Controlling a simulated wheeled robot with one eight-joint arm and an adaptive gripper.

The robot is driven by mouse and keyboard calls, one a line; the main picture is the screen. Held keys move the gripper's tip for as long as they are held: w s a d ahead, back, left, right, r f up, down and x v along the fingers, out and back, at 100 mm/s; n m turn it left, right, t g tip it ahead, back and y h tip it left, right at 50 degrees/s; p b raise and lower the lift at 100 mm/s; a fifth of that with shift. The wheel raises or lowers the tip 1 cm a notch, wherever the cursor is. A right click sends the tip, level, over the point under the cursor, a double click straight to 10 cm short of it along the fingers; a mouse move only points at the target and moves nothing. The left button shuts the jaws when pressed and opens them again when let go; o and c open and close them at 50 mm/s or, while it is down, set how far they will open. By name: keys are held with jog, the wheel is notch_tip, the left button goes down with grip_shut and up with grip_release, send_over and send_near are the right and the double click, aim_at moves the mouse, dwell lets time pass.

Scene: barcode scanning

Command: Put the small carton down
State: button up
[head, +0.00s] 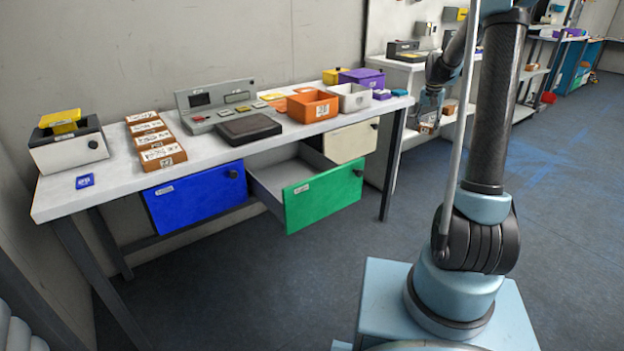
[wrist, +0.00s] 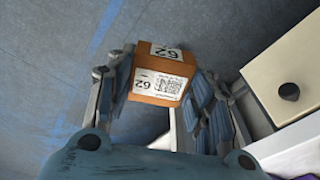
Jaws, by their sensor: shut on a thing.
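The face turned away from the wrist camera is hidden.
The workbench (head: 205,157) carries bins, several labelled cartons (head: 162,157), a grey console and a dark pad (head: 249,128). Its green drawer (head: 323,196) stands open. A cream drawer with a black knob (wrist: 292,78) is right of my gripper. Shelving stands behind it.

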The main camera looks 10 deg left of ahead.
jog(key=shift+w+d, duration=0.2)
jog(key=shift+d, duration=0.35)
jog(key=s+a+f+n, duration=0.1)
jog(key=s+a+n, duration=0.3)
jog(key=a, duration=1.1)
jog(key=n+y, duration=0.1)
jog(key=n, duration=0.8)
send_near(313, 174)
jog(key=s+r, duration=0.3)
jog(key=s, duration=0.1)
jog(key=shift+g, duration=0.3)
jog(key=shift+d+f, duration=0.15)
jog(key=shift+f, duration=1.45)
jog(key=shift+d+f, duration=0.15)
jog(key=shift+f, duration=1.4)
jog(key=shift+d+f, duration=0.15)
jog(key=shift+f, duration=1.45)
jog(key=o, duration=1.2)
jog(key=shift+c, duration=0.2)
